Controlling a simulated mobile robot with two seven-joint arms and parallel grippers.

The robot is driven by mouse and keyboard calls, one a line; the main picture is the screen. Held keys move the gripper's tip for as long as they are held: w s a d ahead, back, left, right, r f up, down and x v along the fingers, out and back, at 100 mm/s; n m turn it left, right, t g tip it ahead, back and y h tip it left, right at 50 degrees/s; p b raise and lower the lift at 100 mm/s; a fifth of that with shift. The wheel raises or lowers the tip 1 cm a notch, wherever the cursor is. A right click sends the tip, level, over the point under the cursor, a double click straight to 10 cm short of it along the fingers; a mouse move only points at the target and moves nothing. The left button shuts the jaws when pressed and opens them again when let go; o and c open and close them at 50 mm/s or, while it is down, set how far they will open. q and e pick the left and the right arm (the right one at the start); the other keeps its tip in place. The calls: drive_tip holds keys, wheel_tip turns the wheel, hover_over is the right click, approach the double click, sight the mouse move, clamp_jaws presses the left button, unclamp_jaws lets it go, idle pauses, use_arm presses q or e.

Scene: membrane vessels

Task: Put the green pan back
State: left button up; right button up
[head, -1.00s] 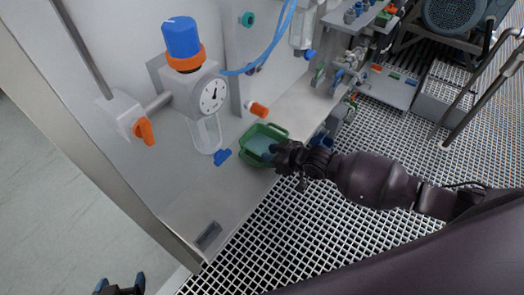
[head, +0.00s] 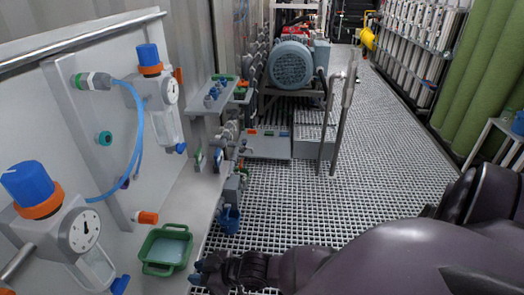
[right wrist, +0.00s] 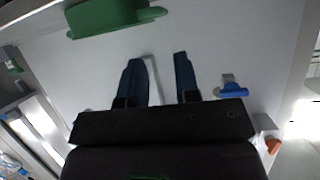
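The green pan (head: 147,258) sits on the grey ledge below the gauge panel in the head view, with a pale blue-grey inside and a handle loop at its near end. Part of it also shows at the top of the right wrist view (right wrist: 110,14). My right gripper (head: 197,270) is just right of the pan in the head view. In the right wrist view its two blue fingers (right wrist: 159,72) stand apart with nothing between them, and a gap separates them from the pan. My left gripper is out of view.
The ledge (head: 193,200) carries the pan. Regulators with blue knobs (head: 28,184) and gauges stand on the panel, with an orange-tipped fitting (head: 147,217) just above the pan. Valves and a blue part (head: 229,218) lie beyond the gripper. Grating floor (head: 380,190) is open to the right.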

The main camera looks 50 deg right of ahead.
drive_tip(key=s+d+f+m+h, duration=0.2)
drive_tip(key=s+d+h, duration=0.1)
drive_tip(key=s, duration=0.4)
drive_tip(key=s+d+f+m+h, duration=0.1)
drive_tip(key=s+d+m+h, duration=0.2)
drive_tip(key=s+d, duration=0.3)
drive_tip(key=shift+s+f+t+h, duration=0.35)
drive_tip(key=shift+s+h, duration=0.25)
drive_tip(key=shift+s, duration=0.2)
drive_tip(key=shift+d, duration=0.1)
